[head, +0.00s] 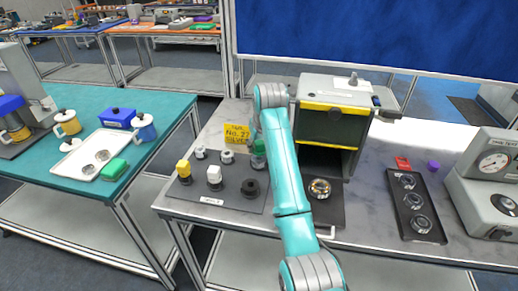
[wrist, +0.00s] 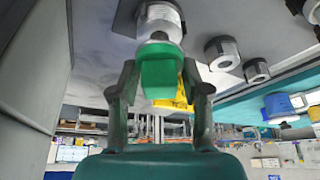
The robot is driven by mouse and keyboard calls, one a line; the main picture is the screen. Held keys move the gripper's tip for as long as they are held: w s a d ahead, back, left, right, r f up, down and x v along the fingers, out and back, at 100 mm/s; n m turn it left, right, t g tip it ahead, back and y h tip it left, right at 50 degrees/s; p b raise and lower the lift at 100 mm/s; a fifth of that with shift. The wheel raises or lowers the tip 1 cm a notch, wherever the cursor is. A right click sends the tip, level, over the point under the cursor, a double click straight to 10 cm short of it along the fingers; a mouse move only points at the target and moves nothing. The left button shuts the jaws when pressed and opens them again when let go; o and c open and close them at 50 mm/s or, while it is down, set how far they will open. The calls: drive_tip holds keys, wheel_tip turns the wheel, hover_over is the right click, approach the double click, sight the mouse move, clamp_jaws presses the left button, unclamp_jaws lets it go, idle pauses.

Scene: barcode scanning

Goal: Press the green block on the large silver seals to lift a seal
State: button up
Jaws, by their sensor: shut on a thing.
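My gripper (wrist: 163,82) is shut on a green block (wrist: 161,72), with a finger on each side of it in the wrist view. In the head view, the green block (head: 259,147) shows in part beside my arm, over the far right of a dark plate (head: 232,196). A silver cylinder (wrist: 161,20) lies just beyond the block's end; I cannot tell whether they touch. Silver cylinders (head: 200,152) (head: 227,157) stand along the plate's back.
A yellow sign (head: 237,134) reading "No. 27 SILVER" stands behind the plate. A grey cabinet (head: 340,92) stands right of my arm, with a silver round piece (head: 319,188) before it. A black tray (head: 416,206) holds silver round pieces. Another green block (head: 115,168) is on the teal table.

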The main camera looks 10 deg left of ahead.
drive_tip(key=shift+r, duration=2.05)
